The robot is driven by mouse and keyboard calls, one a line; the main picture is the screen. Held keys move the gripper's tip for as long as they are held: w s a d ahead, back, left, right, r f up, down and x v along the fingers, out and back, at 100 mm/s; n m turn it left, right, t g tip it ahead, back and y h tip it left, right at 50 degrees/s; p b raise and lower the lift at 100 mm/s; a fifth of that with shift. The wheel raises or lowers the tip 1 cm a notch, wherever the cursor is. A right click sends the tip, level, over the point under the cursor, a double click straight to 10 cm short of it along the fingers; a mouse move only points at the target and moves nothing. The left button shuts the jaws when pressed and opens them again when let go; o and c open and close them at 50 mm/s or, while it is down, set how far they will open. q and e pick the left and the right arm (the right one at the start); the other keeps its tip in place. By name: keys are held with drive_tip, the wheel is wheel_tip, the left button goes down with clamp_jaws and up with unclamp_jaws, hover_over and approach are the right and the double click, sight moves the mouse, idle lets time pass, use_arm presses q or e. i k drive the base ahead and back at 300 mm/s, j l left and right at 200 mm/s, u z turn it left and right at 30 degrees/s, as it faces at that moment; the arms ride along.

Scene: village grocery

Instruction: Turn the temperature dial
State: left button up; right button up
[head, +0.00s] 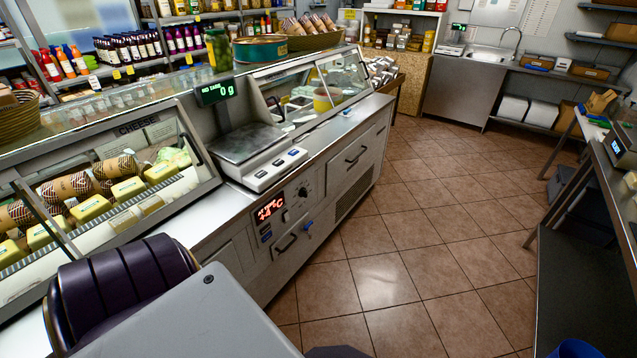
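The temperature dial (303,191) is a small dark round knob on the steel front of the refrigerated deli counter (345,132). It sits to the right of a red lit display (268,210) that seems to read about 4°C. Small marks ring the knob, but its pointer is too small to read. Small buttons or switches sit below the display. Neither of my grippers shows in the head view, and nothing touches the dial.
A weighing scale (250,150) stands on the counter above the panel. A drawer handle (286,243) and a blue-tagged key (308,227) are below the dial. The tiled floor (420,220) before the counter is clear.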

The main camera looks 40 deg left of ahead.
sight(303, 193)
drive_tip(key=i+u, duration=0.2)
drive_tip(key=i, duration=0.2)
drive_tip(key=i+l+u, duration=0.2)
drive_tip(key=i, duration=0.2)
drive_tip(key=i+l+u, duration=0.15)
drive_tip(key=i+u, duration=0.3)
drive_tip(key=i+l+u, duration=0.2)
drive_tip(key=u, duration=0.2)
drive_tip(key=i+l+u, duration=0.5)
drive_tip(key=l+u, duration=0.2)
drive_tip(key=l, duration=0.2)
drive_tip(key=i+l+u, duration=0.25)
drive_tip(key=l, duration=0.15)
drive_tip(key=k+j, duration=0.05)
drive_tip(key=k, duration=0.05)
